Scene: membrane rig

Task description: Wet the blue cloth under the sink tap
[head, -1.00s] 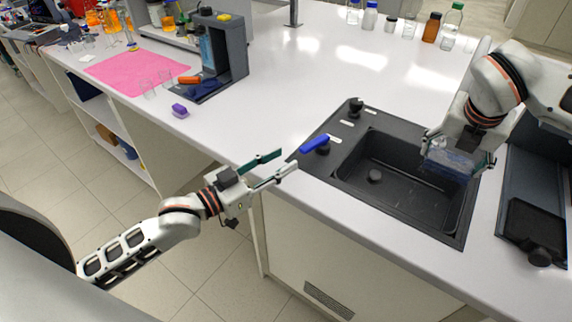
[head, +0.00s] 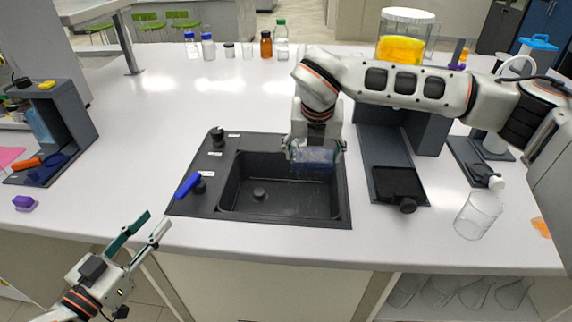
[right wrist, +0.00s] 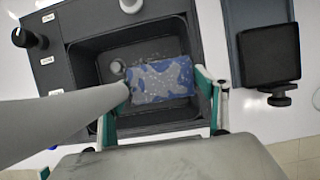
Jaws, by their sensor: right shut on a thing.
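The blue cloth (head: 313,157) is held in my right gripper (head: 316,150) over the back right part of the black sink basin (head: 255,206). In the right wrist view the cloth (right wrist: 162,80) is spread between the two fingers, with darker blue and paler grey patches and small white specks. A blue handle-like part (head: 187,186) sits by a black knob at the sink's left side. I cannot make out a tap spout or a water stream. My left gripper (head: 157,222) is open and empty, in front of the counter at lower left.
A black knob (head: 216,135) stands at the sink's back left. A dark stand with a black tray (head: 398,184) is right of the sink, with a clear beaker (head: 478,214) beyond it. Bottles (head: 266,44) line the back. The counter between the sink and the left stand is free.

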